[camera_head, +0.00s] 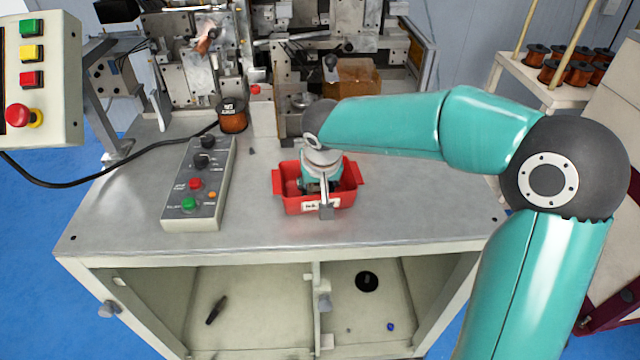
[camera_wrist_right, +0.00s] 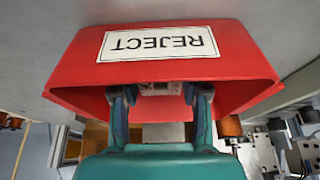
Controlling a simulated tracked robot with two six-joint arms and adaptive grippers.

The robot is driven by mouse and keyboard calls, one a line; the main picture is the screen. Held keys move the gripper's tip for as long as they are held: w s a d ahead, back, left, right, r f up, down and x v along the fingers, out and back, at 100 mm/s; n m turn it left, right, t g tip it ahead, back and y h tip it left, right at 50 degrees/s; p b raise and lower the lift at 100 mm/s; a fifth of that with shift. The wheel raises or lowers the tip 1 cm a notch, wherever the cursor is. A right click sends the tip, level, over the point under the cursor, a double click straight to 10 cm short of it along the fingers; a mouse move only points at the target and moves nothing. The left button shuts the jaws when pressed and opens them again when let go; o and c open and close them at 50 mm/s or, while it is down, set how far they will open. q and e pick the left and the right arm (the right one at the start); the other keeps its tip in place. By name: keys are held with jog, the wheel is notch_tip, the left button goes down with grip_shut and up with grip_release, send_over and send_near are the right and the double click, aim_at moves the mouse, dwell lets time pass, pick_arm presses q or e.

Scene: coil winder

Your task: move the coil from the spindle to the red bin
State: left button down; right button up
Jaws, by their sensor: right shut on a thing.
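The red bin (camera_head: 348,194) stands on the grey tabletop near its front middle. The spindle area of the winder (camera_head: 305,102) is partly behind my right arm. My left gripper is not in view.
A labelled copper spool (camera_head: 232,116) stands at the table's back left. A control box (camera_head: 199,185) with knobs and buttons lies left of the bin. The winding machine (camera_head: 200,65) fills the back. A side rack (camera_head: 545,75) holds several copper spools. The tabletop's front right is clear.

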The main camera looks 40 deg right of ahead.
jog(key=shift+f, duration=0.1)
jog(key=o, duration=0.8)
jog(key=shift+r, duration=0.25)
jog(key=v, duration=1.1)
jog(key=shift+s+r, duration=0.2)
jog(key=shift+r, duration=0.15)
